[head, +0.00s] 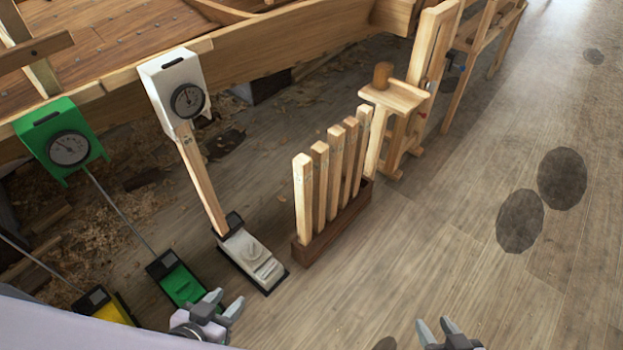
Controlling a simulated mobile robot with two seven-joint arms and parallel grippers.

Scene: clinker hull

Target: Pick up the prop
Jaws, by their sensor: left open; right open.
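Several square wooden props (303,200) stand upright in a row in a dark brown wooden rack (335,230) on the floor. Another wooden prop (200,180) stands tilted between a white dial box (178,90) on the hull and a white foot block (250,257). My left gripper (226,300) is open and empty at the bottom, in front of the green and white foot blocks. My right gripper (435,324) is open and empty over the floor at the bottom, to the right of the rack and apart from it.
A green dial box (65,145) has a thin rod down to a green foot block (180,284). A yellow foot block (105,306) is at lower left. The planked hull (290,45) crosses the top. A wooden stand (398,97) is behind the rack.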

